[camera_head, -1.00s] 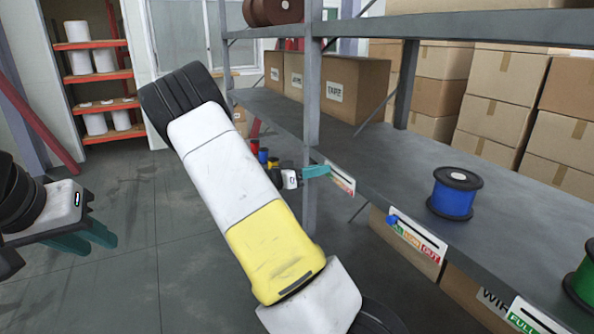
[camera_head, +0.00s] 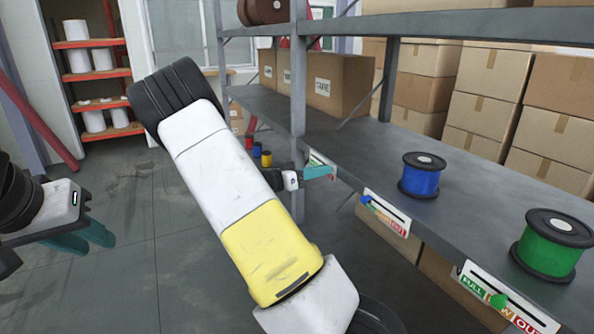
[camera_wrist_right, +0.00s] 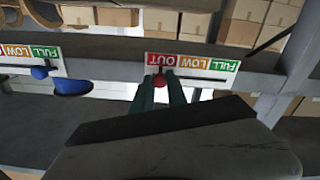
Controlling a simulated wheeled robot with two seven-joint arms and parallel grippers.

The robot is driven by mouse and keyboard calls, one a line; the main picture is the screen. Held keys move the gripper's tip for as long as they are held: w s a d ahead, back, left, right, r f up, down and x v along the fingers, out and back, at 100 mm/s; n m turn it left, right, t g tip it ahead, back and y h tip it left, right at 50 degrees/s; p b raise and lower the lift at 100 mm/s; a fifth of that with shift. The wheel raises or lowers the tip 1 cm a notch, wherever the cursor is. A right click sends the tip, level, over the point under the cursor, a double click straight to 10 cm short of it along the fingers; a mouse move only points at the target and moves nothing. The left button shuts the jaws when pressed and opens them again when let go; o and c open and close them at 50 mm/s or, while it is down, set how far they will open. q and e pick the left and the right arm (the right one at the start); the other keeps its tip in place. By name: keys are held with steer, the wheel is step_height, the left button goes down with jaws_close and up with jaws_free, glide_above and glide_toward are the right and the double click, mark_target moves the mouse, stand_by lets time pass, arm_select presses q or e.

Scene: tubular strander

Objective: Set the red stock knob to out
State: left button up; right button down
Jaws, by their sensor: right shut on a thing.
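The red stock knob (camera_wrist_right: 160,80) sits on a slotted label plate (camera_wrist_right: 192,66) at the shelf edge, below the red OUT field, at that end of the slot. The plate appears upside down in the right wrist view. My right gripper (camera_wrist_right: 160,92) has its teal fingers closed around the knob. In the head view my right gripper (camera_head: 319,172) is at the farther label plate (camera_head: 316,158), and the knob is hidden there. My left gripper (camera_head: 90,238) hangs empty over the floor at the left, its fingers apart.
A blue spool (camera_head: 421,176) and a green spool (camera_head: 552,245) stand on the grey shelf (camera_head: 470,222). A blue knob (camera_head: 366,199) and a green knob (camera_head: 498,300) sit on neighbouring plates. A grey shelf post (camera_head: 298,110) stands close to my right arm. The left floor is clear.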

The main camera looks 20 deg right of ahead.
steer(key=c, duration=1.3)
jaws_free()
steer(key=shift+s, duration=0.2)
steer(key=shift+a, duration=0.1)
steer(key=a, duration=0.7)
steer(key=shift+s+a, duration=0.25)
steer(key=shift+a, duration=0.05)
